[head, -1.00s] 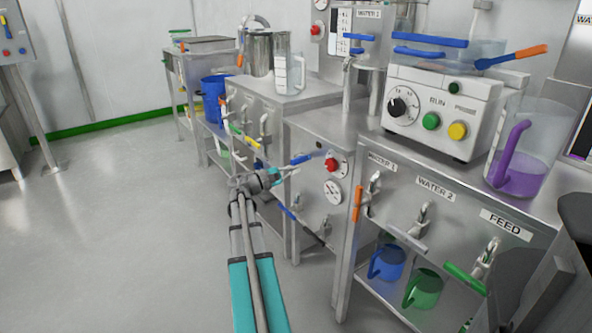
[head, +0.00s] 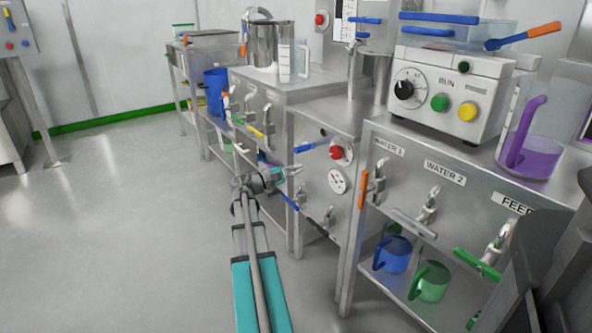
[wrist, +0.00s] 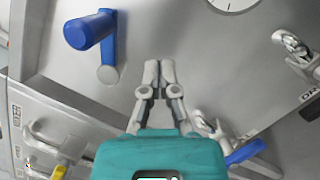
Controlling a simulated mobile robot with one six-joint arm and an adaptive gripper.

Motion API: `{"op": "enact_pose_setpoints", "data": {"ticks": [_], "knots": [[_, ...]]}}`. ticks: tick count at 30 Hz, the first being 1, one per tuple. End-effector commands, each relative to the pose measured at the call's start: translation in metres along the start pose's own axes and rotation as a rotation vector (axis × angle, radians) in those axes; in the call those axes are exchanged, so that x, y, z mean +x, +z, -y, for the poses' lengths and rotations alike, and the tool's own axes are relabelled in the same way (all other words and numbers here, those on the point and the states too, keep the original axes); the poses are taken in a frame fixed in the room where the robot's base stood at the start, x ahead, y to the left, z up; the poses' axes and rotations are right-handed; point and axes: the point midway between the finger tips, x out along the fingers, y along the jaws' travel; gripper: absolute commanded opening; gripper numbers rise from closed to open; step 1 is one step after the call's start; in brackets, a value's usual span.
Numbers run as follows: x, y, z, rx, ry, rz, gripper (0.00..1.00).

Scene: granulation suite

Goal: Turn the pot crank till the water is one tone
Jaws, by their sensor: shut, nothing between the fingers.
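The crank (head: 311,146) with a blue grip sticks out from the steel cabinet front, left of a red button. In the head view my gripper (head: 296,171) is just below the crank. A steel pot (head: 263,46) stands on the bench behind; I cannot see any water inside it.
A red button (head: 336,153) and a white dial (head: 338,180) are right of the crank. Below are a blue lever (head: 289,201) and taps. A bench with Water 1, Water 2 and Feed taps stands at right, a blue mug (head: 396,256) beneath. The left floor is clear.

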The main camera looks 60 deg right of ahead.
Motion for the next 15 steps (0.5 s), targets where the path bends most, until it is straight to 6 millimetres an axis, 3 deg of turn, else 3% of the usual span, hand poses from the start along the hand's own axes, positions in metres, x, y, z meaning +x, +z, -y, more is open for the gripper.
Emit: {"op": "enact_pose_setpoints", "data": {"ticks": [3,15], "knots": [[-0.022,0.002,0.006,0.000,0.001,-0.001,0.00],[-0.079,0.007,0.016,0.001,0.001,-0.002,0.00]]}}
